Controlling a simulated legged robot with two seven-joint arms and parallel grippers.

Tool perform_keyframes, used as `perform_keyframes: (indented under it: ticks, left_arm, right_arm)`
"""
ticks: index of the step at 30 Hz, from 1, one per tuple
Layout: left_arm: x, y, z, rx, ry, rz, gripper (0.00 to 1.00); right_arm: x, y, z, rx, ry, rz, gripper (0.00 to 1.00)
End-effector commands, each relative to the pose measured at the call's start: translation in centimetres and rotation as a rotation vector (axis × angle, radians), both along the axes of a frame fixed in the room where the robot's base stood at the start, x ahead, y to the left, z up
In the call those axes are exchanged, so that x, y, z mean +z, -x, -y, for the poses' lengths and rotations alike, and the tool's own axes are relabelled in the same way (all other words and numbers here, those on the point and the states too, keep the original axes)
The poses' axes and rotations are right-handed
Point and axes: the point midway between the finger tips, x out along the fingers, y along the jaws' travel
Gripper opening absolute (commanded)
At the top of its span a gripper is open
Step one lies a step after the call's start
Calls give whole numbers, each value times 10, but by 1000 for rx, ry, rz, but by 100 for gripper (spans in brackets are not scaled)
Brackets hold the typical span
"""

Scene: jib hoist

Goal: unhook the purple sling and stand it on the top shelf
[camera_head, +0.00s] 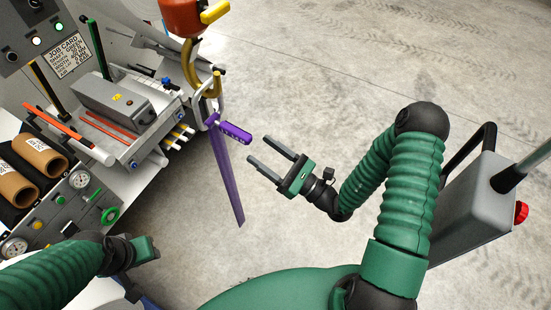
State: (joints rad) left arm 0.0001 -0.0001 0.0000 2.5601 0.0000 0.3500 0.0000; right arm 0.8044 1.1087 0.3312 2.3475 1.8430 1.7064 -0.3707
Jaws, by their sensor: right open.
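The purple sling (228,178) hangs as a long strap from a pale metal link (220,103) at the yellow hook (217,86). A short purple tab with light marks (237,133) sticks out to the right near its top. My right gripper (259,149) is open and empty, just right of the sling, its fingers pointing at the tab with a gap between. My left gripper (145,250) is low at the left, away from the sling; its fingers cannot be made out. I cannot tell which surface is the top shelf.
An orange hoist body (188,15) with a yellow lever (215,12) is above the hook. At left are a machine with a grey box (112,103), brown rolls (38,155) and gauges. A grey box with a red knob (521,212) stands right. Open concrete floor (330,60) lies behind.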

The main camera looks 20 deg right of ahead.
Motion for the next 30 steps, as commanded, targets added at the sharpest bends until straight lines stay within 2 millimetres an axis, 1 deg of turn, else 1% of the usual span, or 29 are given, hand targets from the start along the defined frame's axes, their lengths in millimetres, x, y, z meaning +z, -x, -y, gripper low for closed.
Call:
perform_keyframes:
  ticks: [1, 6, 9, 15, 19, 26, 30]
  left_arm:
    - [3, 0, 0, 0, 0, 0, 36]
    - [8, 0, 0, 0, 0, 0, 36]
    - [18, 0, 0, 0, 0, 0, 36]
    - [25, 0, 0, 0, 0, 0, 36]
    - [26, 0, 0, 0, 0, 0, 36]
    - [25, 0, 0, 0, 0, 0, 36]
    - [25, 0, 0, 0, 0, 0, 36]
  right_arm:
    - [6, -6, -6, 5, 0, 3, 58]
    - [16, -29, -23, 5, 0, 3, 58]
    - [23, -43, -32, 4, 0, 2, 58]
    - [29, -63, -46, 4, 1, -1, 58]
    - [30, -68, -49, 3, 1, -1, 58]
    - [30, -69, -50, 3, 1, -1, 58]
    - [30, -69, -50, 3, 1, -1, 41]
